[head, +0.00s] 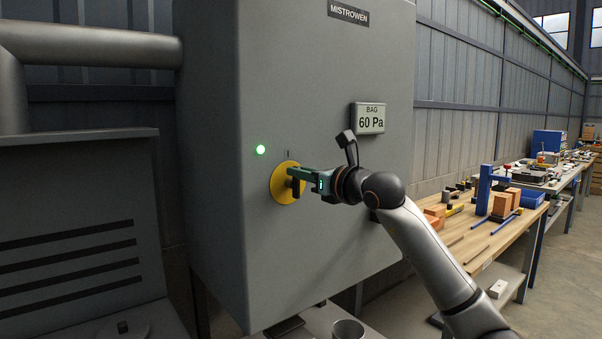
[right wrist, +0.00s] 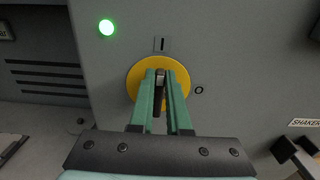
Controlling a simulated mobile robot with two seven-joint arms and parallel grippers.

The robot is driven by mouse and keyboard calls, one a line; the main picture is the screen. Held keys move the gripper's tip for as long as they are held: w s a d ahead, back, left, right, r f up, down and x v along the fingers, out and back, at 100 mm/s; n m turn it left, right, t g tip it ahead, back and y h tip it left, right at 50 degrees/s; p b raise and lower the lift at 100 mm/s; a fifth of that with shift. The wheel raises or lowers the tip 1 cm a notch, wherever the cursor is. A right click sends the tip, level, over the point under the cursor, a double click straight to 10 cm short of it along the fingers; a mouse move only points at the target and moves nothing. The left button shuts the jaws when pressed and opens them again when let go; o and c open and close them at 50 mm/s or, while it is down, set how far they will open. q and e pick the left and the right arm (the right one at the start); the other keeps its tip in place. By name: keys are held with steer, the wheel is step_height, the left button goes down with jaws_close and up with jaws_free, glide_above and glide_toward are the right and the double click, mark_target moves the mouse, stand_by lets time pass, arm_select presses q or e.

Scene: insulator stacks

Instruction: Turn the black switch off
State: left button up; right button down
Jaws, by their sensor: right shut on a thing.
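The black switch (right wrist: 158,80) is a rotary handle on a round yellow plate (head: 278,190) on the front of a grey cabinet. In the right wrist view the handle stands upright, in line with the "I" mark above the yellow plate; an "O" mark is to the right of the plate. My right gripper (head: 294,178) reaches the plate from the right and is shut on the handle, with green fingers on both sides of it (right wrist: 160,88). The fingers hide part of the handle. A green lamp (head: 260,150) is lit at the upper left of the switch. My left gripper is not in view.
The grey cabinet (head: 290,60) carries a display (head: 369,118) reading "BAG 60 Pa" above my right wrist. A workbench (head: 487,243) with blocks and tools stands at the right. A metal cup (head: 348,329) is below the cabinet. A grey slotted unit (head: 80,215) stands at the left.

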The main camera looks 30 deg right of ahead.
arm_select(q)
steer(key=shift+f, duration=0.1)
arm_select(e)
steer(key=shift+d, duration=0.1)
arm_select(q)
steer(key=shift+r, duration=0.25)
arm_select(e)
steer(key=d+f+m, duration=0.1)
steer(key=m, duration=0.5)
steer(key=d+f+m, duration=0.1)
steer(key=m, duration=0.5)
steer(key=d+f+m, duration=0.1)
steer(key=m, duration=0.4)
steer(key=shift+w+m, duration=0.1)
steer(key=shift+m, duration=0.3)
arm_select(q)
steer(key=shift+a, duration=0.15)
arm_select(e)
steer(key=c, duration=0.9)
jaws_free()
steer(key=shift+f, duration=0.1)
